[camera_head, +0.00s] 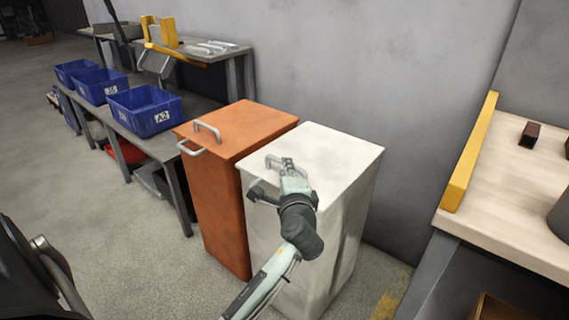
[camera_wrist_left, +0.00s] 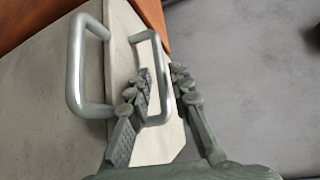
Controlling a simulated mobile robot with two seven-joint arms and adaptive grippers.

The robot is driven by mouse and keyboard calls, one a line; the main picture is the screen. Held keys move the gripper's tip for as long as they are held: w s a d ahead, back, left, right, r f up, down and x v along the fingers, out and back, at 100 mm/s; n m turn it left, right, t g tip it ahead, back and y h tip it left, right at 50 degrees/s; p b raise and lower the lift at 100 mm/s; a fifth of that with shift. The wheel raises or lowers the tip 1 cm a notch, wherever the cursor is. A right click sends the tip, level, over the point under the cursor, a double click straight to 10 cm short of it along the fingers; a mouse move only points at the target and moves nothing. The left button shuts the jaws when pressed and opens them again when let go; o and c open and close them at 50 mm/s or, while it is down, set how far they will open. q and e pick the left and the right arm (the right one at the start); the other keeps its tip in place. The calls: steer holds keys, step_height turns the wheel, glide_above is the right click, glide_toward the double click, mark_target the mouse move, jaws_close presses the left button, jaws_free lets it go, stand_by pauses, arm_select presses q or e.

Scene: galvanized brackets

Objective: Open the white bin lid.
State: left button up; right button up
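The white bin (camera_head: 340,165) stands beside the orange bin in the head view, its lid (camera_head: 330,150) lying flat and closed on top. The lid's grey loop handle (camera_head: 272,158) is partly hidden by my left gripper (camera_head: 280,170). In the left wrist view a loop handle (camera_wrist_left: 162,85) has its bar between the two fingers of my left gripper (camera_wrist_left: 161,71). The fingers are apart, with a gap visible between the bar and the right finger. A second, nearer handle (camera_wrist_left: 74,65) is left of the fingers. My right gripper is not in view.
The orange bin (camera_head: 220,205) stands close on the left. Blue crates (camera_head: 145,110) sit on a low bench further left. A grey wall (camera_head: 400,80) is behind the bins. A wooden-topped bench (camera_head: 510,200) with a yellow edge stands at the right. Floor is open at front left.

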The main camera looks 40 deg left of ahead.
arm_select(q)
steer(key=shift+x, duration=1.8)
jaws_close()
